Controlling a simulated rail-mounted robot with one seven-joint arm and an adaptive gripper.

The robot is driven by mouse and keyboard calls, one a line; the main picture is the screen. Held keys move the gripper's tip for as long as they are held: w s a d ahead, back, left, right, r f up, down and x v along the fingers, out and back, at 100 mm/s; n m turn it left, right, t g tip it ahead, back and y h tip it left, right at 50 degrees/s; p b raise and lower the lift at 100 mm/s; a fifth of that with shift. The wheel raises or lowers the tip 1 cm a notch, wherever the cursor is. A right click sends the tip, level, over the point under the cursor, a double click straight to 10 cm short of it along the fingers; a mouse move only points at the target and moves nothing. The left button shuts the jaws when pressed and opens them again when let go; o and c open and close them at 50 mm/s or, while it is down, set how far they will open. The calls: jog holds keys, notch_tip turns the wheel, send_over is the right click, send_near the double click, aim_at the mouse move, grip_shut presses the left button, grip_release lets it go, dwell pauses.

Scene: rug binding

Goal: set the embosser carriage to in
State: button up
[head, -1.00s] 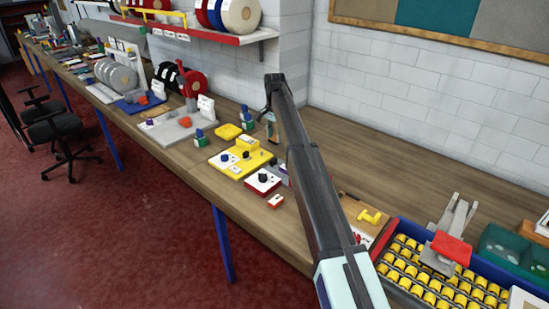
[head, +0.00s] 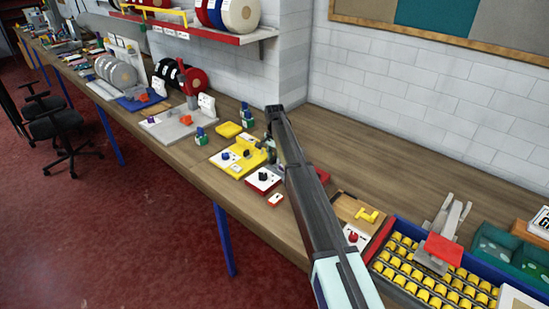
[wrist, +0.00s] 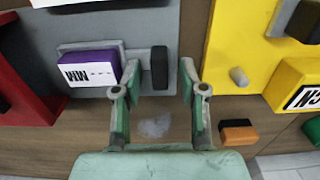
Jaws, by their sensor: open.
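In the wrist view a grey plate (wrist: 77,50) carries a purple block (wrist: 92,68) with a white, upside-down label and an upright dark grey block (wrist: 160,68) at its right. I take this to be the embosser and its carriage, but the label is not clear enough to be sure. In the head view my arm hides this plate. My gripper (wrist: 158,88) is open, its fingers apart and pointing toward the plate's near right edge, with the dark block ahead between them. Nothing is held. In the head view my gripper (head: 270,150) is low beside the yellow fixture.
The yellow fixture (wrist: 232,45) stands close on the right in the wrist view, with a small orange-and-black piece (wrist: 238,131) before it. A red object (wrist: 20,85) is at the left. In the head view, a red-and-white box (head: 263,181) stands nearby.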

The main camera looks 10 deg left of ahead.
grip_shut()
jog(key=s+d, duration=0.1)
jog(key=d, duration=0.1)
jog(key=s+d+b, duration=0.1)
jog(key=s+d, duration=0.2)
jog(key=shift+s+d+b, duration=0.15)
jog(key=shift+d+b, duration=0.25)
jog(key=shift+a, duration=0.1)
grip_release()
notch_tip(320, 180, up, 12)
dwell(0.3)
